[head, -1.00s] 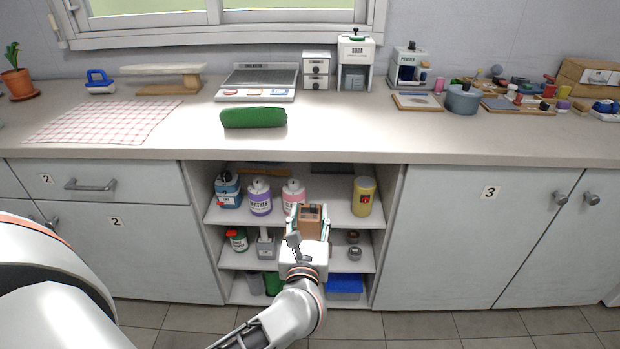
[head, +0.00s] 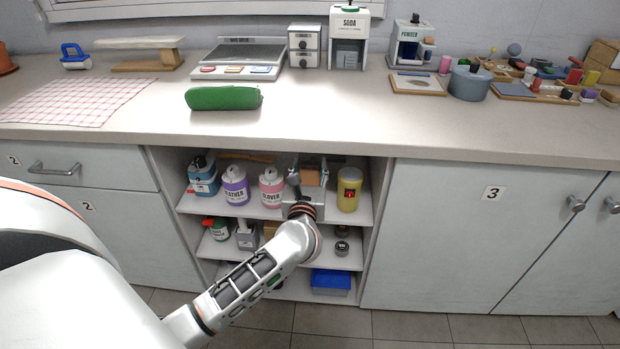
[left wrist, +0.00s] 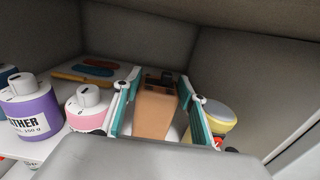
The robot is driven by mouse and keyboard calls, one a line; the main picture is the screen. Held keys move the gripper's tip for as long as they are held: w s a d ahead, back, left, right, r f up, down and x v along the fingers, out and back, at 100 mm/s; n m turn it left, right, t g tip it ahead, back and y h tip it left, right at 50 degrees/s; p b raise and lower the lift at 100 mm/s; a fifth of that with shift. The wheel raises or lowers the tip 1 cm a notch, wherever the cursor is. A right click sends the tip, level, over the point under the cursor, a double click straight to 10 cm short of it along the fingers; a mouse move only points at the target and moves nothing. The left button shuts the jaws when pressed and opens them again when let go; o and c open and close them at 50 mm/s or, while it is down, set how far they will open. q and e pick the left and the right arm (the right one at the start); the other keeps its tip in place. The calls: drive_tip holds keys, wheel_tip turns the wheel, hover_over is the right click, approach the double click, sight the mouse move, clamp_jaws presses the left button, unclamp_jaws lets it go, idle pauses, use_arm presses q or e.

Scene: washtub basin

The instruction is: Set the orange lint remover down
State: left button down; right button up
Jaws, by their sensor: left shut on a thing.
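My left gripper (head: 312,178) reaches into the open cabinet at the top shelf, between the pink bottle and the yellow canister. In the left wrist view my left gripper (left wrist: 158,108) has its green-padded fingers on both sides of the orange-brown lint remover (left wrist: 155,108), which it holds. In the head view the lint remover (head: 311,172) shows only as a small patch at the gripper's far end. Whether its underside touches the shelf cannot be told. My right gripper is not in view.
The top shelf (head: 232,207) holds a blue bottle (head: 203,180), a purple bottle (head: 235,186), a pink bottle (head: 271,188) and a yellow canister (head: 349,190). The countertop (head: 330,125) is close above. Flat orange and blue items (left wrist: 90,70) lie at the shelf's back left.

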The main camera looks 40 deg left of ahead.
sight(309, 183)
use_arm(q)
wheel_tip(309, 183, down, 4)
drive_tip(key=shift+f+b, duration=0.15)
drive_tip(key=shift+b, duration=0.55)
drive_tip(key=shift+f, duration=0.35)
drive_tip(key=shift+r, duration=0.2)
drive_tip(key=shift+f, duration=0.2)
drive_tip(key=c, duration=1.2)
unclamp_jaws()
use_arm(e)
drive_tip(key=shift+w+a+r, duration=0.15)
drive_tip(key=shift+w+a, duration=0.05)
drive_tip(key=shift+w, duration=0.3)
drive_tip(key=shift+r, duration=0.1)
